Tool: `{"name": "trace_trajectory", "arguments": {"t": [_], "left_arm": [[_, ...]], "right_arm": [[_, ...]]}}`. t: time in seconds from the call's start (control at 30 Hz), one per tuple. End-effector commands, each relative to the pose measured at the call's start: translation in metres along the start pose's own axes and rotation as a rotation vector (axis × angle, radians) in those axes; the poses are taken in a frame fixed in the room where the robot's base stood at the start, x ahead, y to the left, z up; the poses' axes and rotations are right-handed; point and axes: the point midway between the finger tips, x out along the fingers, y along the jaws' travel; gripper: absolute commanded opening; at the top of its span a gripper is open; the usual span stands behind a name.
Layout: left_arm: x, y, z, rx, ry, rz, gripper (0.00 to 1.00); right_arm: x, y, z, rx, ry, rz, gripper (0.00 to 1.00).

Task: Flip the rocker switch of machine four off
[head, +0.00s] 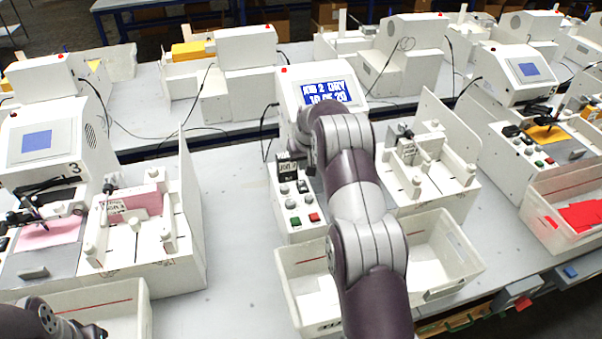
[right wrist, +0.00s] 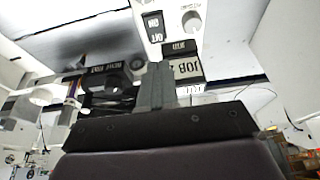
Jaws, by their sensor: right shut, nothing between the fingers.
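Machine four (head: 287,97) is the middle white plotter in the front row, its blue screen (head: 324,92) lit. Its control panel (head: 298,222) has a dark label, knobs and green and red buttons. In the right wrist view a black ON/OFF piece (right wrist: 153,27) shows at the top, near a "JOB 4" label (right wrist: 187,69). I cannot tell which way the rocker is set. My right gripper (right wrist: 160,68) is shut and empty, its fingertips just below the ON/OFF piece in that view; contact is unclear. In the head view my right arm hides the gripper. Only part of my left arm shows, bottom left.
Machine three (head: 90,115) stands left, with pink sheets. Another plotter (head: 497,80) stands right, with a bin of red sheets (head: 580,217). A white bin (head: 455,245) sits in front of machine four. Bare table (head: 235,200) lies between machines three and four.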

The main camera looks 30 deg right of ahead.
Motion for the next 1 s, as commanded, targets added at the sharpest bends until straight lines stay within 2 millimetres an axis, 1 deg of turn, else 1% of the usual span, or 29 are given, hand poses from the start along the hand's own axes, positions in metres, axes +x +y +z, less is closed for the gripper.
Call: {"name": "trace_trajectory", "arguments": {"t": [0.03, 0.2, 0.3, 0.4, 0.47, 0.6, 0.87, 0.93, 1.0], "left_arm": [[-0.01, 0.0, -0.001, 0.0, 0.0, 0.0, 0.43], [-0.024, 0.0, -0.003, 0.0, 0.0, 0.0, 0.43], [-0.034, 0.0, -0.004, 0.0, 0.0, 0.0, 0.43], [-0.038, 0.0, -0.004, 0.0, 0.0, 0.0, 0.43], [-0.039, 0.0, -0.005, 0.0, 0.0, 0.0, 0.43], [-0.04, 0.0, -0.005, 0.0, 0.0, 0.0, 0.43], [-0.038, 0.0, -0.004, 0.0, 0.0, 0.0, 0.43], [-0.03, 0.0, -0.004, 0.0, 0.0, 0.0, 0.43], [-0.013, 0.0, -0.002, 0.0, 0.0, 0.0, 0.43]], "right_arm": [[0.007, 0.0, -0.001, 0.0, -0.004, -0.001, 0.0], [0.043, 0.0, 0.0, 0.0, -0.003, 0.0, 0.0], [0.058, 0.0, 0.003, 0.0, -0.002, -0.001, 0.0], [0.071, 0.0, 0.005, 0.0, 0.0, 0.0, 0.0], [0.076, 0.0, 0.006, 0.0, 0.001, 0.0, 0.0], [0.081, 0.0, 0.007, 0.0, 0.001, 0.0, 0.0], [0.082, 0.0, 0.008, 0.0, 0.001, 0.0, 0.0], [0.087, 0.0, 0.009, 0.0, 0.002, 0.0, 0.0], [0.096, 0.0, 0.011, 0.0, 0.002, 0.0, 0.0]]}}
